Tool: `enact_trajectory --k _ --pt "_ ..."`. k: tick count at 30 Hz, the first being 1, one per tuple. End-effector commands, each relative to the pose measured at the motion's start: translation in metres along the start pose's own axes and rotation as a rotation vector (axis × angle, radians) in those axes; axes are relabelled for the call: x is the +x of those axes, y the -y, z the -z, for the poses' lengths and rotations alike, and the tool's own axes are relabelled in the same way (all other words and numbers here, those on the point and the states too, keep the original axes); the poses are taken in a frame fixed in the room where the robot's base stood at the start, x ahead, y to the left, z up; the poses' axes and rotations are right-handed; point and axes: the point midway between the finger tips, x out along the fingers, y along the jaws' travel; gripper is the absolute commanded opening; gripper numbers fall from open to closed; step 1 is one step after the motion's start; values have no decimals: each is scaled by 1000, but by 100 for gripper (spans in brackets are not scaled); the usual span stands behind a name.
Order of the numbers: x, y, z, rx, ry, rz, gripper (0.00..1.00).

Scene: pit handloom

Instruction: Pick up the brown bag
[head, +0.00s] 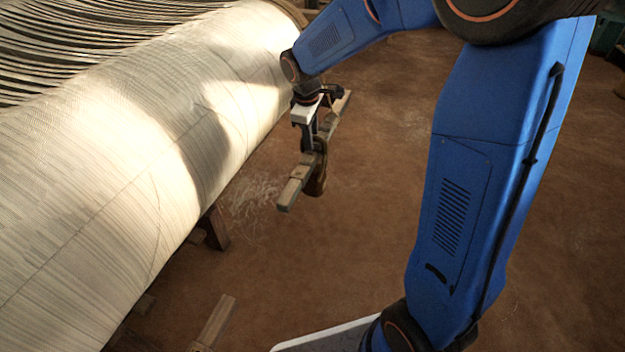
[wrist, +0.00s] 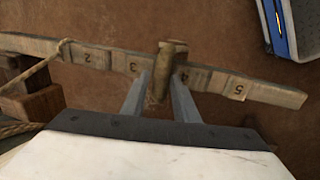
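The brown bag (head: 319,178) hangs at a wooden rail (head: 289,194) in the head view, below my gripper (head: 311,145). In the wrist view, a narrow brown part (wrist: 166,62), which looks like the top of the bag, crosses the rail (wrist: 210,81) between labels 3 and 5. My gripper (wrist: 162,82) has its two fingers apart, one on each side of that brown part. I see a gap between the fingers and no clear contact. The lower part of the bag is mostly hidden in the wrist view.
A large roll of pale warp threads (head: 130,160) fills the left of the head view, close beside the rail. A cord (wrist: 35,72) loops over the rail's left end near a wooden block (wrist: 32,103). Brown floor to the right is clear.

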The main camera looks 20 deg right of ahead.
Motion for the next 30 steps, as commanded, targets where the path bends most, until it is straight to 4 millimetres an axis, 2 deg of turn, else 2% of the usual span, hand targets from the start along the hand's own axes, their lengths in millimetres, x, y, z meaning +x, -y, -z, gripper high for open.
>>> enact_trajectory --k 6,7,10,30 --pt "1 0 0 0 0 0 27" --pt "1 0 0 0 0 0 25" --pt "1 0 0 0 0 0 1" --pt "1 0 0 0 0 0 0"
